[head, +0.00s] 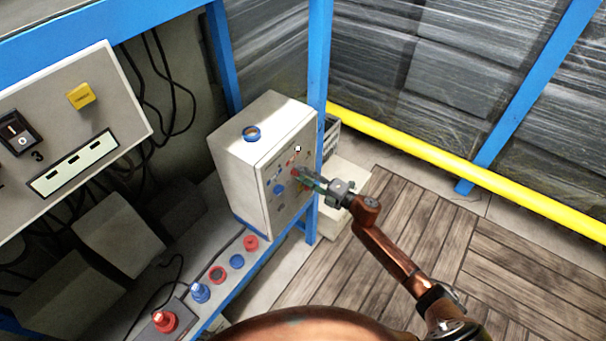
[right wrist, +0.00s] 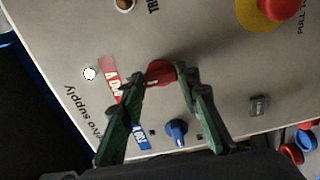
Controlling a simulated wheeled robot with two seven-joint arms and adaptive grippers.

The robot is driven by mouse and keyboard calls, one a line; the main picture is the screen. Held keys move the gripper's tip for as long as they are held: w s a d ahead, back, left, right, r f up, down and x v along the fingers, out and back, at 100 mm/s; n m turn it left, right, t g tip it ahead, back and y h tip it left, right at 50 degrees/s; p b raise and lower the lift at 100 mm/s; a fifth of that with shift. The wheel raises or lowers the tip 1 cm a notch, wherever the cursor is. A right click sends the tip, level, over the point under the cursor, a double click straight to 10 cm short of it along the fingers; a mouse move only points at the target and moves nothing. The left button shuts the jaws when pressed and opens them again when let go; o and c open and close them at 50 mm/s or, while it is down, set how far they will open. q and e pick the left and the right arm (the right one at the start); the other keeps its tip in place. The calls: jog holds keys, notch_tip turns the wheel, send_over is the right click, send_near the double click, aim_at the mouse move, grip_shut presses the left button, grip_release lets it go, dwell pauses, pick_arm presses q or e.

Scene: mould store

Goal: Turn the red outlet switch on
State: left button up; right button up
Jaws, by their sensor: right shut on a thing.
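The red outlet switch is a small red knob (right wrist: 160,72) on the grey panel of a box; in the right wrist view a red label lies to its left. In the head view the red knob (head: 295,172) is small and partly covered by the gripper. My right gripper (right wrist: 170,82) reaches the panel with its two green fingers shut around the red knob; in the head view the gripper (head: 305,181) comes in from the right. Whether the knob points to on or off is too unclear to tell. My left gripper is not in view.
A blue knob (right wrist: 177,129) with a blue label sits close beside the red one. A red mushroom button on yellow (right wrist: 262,12) is on the same panel. The grey box (head: 250,165) stands beside a blue post (head: 319,60). Several red and blue connectors line the ledge below.

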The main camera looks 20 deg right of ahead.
jog(key=shift+d, duration=0.1)
dwell(0.3)
jog(key=o, duration=1.2)
jog(key=shift+c, duration=0.2)
jog(key=v, duration=1.2)
